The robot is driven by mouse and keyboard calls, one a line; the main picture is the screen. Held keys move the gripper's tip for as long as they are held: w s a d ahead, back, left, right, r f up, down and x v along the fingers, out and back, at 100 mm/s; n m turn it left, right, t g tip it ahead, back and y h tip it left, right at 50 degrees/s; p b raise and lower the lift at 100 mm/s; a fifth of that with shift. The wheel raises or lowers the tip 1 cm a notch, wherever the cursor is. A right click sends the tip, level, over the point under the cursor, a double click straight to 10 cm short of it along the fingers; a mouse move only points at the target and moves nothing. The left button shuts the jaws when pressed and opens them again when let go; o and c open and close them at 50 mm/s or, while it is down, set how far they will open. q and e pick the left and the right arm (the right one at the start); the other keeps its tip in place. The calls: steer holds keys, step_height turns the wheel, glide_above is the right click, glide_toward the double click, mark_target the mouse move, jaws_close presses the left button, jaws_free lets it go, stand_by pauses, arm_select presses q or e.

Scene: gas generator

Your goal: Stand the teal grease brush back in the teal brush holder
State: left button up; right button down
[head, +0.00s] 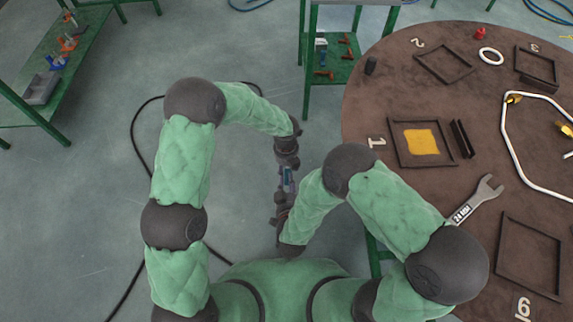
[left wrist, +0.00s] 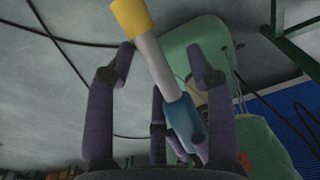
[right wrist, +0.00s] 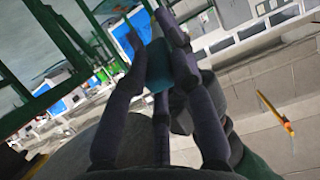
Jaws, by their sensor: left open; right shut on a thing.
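The teal grease brush (left wrist: 181,120) shows in the left wrist view, with a teal handle, pale shaft and yellow end. My right gripper (right wrist: 157,55) is shut on its teal part, which also shows between the fingers in the right wrist view (right wrist: 159,73). My left gripper (left wrist: 161,52) is open, its fingers on either side of the pale shaft; contact cannot be told. In the head view, my left gripper (head: 287,168) and right gripper (head: 281,205) face each other over the floor, left of the round table. I cannot make out the teal brush holder for certain.
The round brown table (head: 395,80) stands at right, with dark frames, a yellow pad and a wrench (head: 477,200). A green shelf unit (head: 333,68) with small tools stands at the back. A green bench (head: 85,55) is at far left. Cables lie on the floor.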

arm_select(q)
jaws_close()
arm_select(e)
steer(key=shift+r, duration=0.7)
steer(key=shift+a, duration=0.1)
steer(key=v, duration=1.2)
steer(key=shift+f, duration=0.15)
